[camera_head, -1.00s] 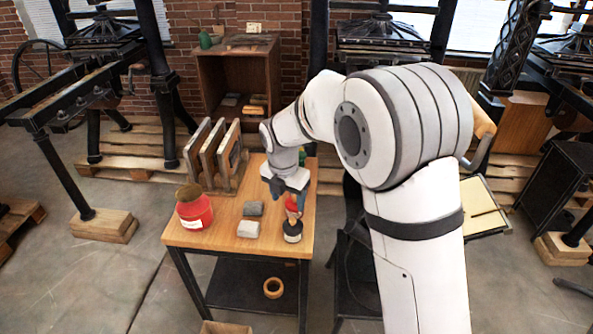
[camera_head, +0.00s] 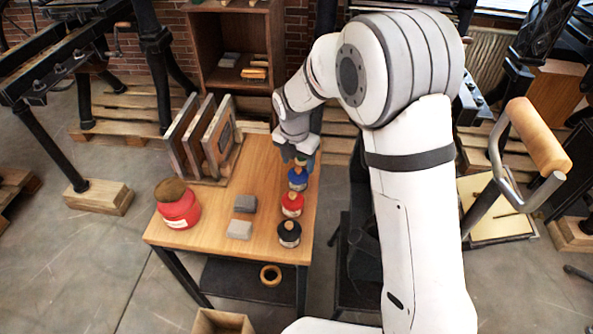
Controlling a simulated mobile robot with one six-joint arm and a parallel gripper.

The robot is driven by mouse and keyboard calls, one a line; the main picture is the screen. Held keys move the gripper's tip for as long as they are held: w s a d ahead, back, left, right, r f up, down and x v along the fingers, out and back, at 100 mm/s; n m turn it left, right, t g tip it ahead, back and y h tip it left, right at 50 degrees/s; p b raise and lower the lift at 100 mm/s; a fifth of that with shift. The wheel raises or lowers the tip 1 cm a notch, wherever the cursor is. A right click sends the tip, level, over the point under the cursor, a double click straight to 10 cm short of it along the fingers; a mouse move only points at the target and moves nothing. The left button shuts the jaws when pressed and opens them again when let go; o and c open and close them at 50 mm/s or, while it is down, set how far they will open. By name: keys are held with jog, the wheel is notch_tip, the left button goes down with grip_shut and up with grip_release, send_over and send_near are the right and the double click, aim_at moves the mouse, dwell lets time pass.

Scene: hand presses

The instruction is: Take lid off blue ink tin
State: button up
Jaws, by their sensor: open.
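The blue ink tin (camera_head: 297,180) stands on the wooden table, at the back of a row of three tins near the table's right edge. Its lid has a small yellowish knob on top. My gripper (camera_head: 298,157) is open, just above and behind the blue tin, and seems empty. Its fingers overlap the tin's top edge in the picture, so I cannot tell whether they touch the lid. The red ink tin (camera_head: 292,207) and the black ink tin (camera_head: 289,236) stand in front, each with a knob on top.
Two grey blocks (camera_head: 239,229) lie left of the tins. A large red can (camera_head: 177,207) stands at the table's left. A wooden rack with upright frames (camera_head: 218,148) fills the back left. The table's front middle (camera_head: 215,250) is bare. A roll (camera_head: 271,275) lies on the lower shelf.

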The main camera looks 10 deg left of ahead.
aim_at(298, 171)
jog(key=shift+w+f, duration=0.1)
jog(key=shift+f, duration=1.3)
jog(key=shift+c, duration=0.5)
grip_shut()
